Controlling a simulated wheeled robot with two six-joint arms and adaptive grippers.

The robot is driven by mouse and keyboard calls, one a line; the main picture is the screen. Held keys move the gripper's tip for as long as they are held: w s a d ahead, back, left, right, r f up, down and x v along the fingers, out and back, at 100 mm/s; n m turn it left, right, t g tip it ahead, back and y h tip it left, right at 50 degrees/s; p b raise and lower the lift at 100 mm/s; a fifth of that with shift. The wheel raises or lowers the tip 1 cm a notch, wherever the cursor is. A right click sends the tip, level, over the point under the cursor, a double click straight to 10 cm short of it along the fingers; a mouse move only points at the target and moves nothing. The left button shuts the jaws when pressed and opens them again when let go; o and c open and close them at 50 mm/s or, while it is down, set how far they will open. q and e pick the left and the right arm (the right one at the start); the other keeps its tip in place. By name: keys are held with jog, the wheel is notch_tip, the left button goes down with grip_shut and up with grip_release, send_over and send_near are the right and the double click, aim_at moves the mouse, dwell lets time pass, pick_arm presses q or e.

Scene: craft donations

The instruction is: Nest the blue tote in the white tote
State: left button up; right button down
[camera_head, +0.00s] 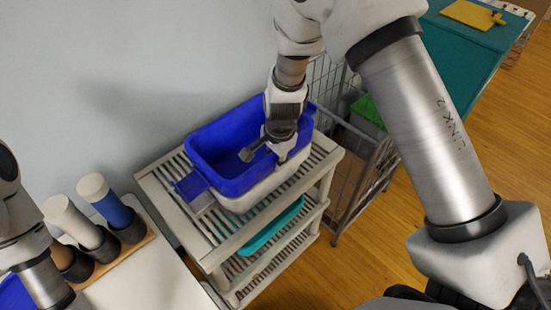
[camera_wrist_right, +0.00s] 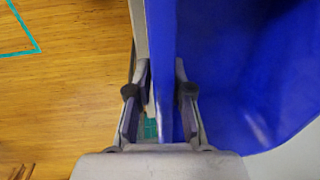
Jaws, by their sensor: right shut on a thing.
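The blue tote (camera_head: 205,150) sits upright inside the white tote (camera_head: 262,190), its rim and upper wall showing above the white one. How far down its base reaches is hidden. A blue end tab (camera_head: 190,185) lies above a pale tab at the near left. My right gripper (camera_head: 265,146) reaches down at the tote's right side. It is shut on the blue wall, which also shows between the fingers in the right wrist view (camera_wrist_right: 160,100), with a white edge beside the left finger. Only links of my left arm show at the left edge; its gripper is out of frame.
The totes stand on a white slatted shelf rack (camera_head: 160,185) with a teal tray (camera_head: 272,228) on a lower tier. A wire cart (camera_head: 362,175) stands close at the right. A holder with several cylinders (camera_head: 105,205) is at the left. The wall is behind.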

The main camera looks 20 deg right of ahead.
jog(key=shift+f, duration=0.35)
dwell(0.3)
jog(key=c, duration=1)
grip_release()
jog(key=r, duration=0.4)
jog(key=s+r, duration=0.1)
jog(key=r, duration=0.7)
jog(key=shift+s+d, duration=0.15)
